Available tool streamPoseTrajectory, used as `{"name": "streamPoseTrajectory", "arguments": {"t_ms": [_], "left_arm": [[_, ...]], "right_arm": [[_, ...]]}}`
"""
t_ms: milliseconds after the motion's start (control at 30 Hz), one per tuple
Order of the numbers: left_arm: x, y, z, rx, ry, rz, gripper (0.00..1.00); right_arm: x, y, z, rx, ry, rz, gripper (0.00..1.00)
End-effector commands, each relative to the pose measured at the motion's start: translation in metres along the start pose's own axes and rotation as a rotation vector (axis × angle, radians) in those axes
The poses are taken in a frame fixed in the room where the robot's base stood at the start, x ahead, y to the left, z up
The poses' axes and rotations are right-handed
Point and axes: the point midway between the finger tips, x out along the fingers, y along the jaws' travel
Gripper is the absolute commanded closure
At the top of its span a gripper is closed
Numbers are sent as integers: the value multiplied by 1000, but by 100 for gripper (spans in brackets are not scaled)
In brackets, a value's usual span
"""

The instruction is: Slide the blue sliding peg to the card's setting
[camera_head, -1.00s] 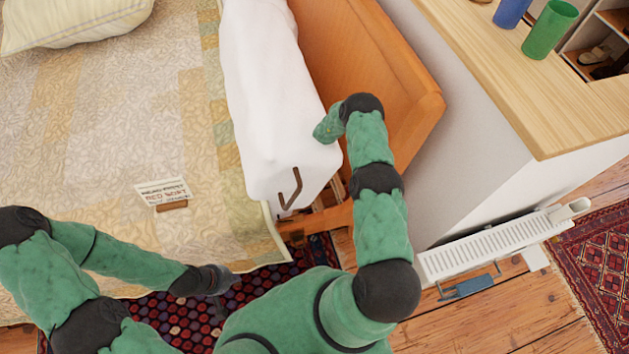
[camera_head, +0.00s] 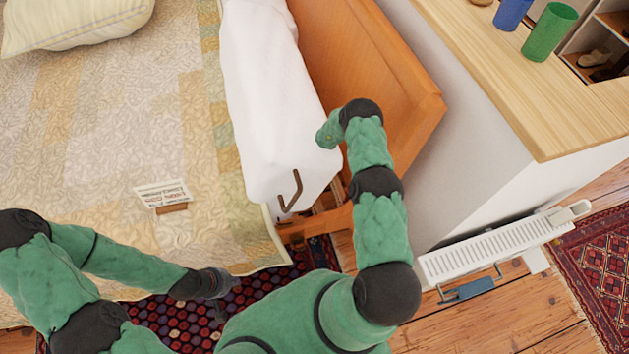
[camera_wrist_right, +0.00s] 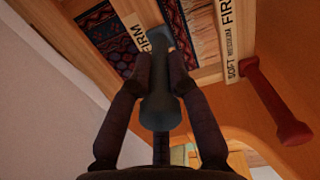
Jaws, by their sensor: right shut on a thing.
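The card (camera_head: 163,193) stands on the bed in a brown holder; its small lettering is too blurred to read. In the right wrist view, my right gripper (camera_wrist_right: 160,88) is shut on the blue sliding peg (camera_wrist_right: 160,108), which looks dark grey-blue in the shade. The peg's far end is beside the word FIRM on its label strip (camera_wrist_right: 137,37); the peg hides the rest of that strip. In the head view, my right gripper is hidden by the arm and white padding. My left gripper (camera_head: 215,284) is near the bed's lower edge; its fingers are unclear.
A red peg (camera_wrist_right: 275,98) stands beside SOFT on a second strip (camera_wrist_right: 230,45) reading SOFT, MEDIUM, FIRM. White padding (camera_head: 275,100) and an orange wooden board (camera_head: 365,65) flank my right arm. A white slatted unit (camera_head: 495,248) is at the right.

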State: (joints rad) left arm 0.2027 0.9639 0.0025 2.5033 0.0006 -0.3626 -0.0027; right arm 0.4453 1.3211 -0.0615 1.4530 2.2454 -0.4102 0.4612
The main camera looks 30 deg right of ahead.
Motion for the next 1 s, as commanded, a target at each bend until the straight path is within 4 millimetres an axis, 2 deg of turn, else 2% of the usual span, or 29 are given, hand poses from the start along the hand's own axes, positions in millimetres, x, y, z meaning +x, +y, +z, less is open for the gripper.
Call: {"name": "streamPoseTrajectory", "arguments": {"t_ms": [100, 300, 700, 733, 800, 1000], "left_arm": [[-12, 4, 0, 0, 0, 0, 100], [-22, 8, 1, 0, 0, 0, 100], [-23, 8, 1, 0, 0, 0, 100], [-23, 8, 1, 0, 0, 0, 100], [-23, 8, 1, 0, 0, 0, 100], [-23, 8, 1, 0, 0, 0, 100]], "right_arm": [[-2, 0, -19, -2, 11, -3, 100], [-1, 4, -40, 0, 10, 0, 100], [1, 6, -45, 0, 7, 3, 100], [1, 6, -45, -1, 7, 3, 79], [1, 6, -45, -1, 7, 3, 59], [0, 7, -44, -1, 6, 4, 57]]}}
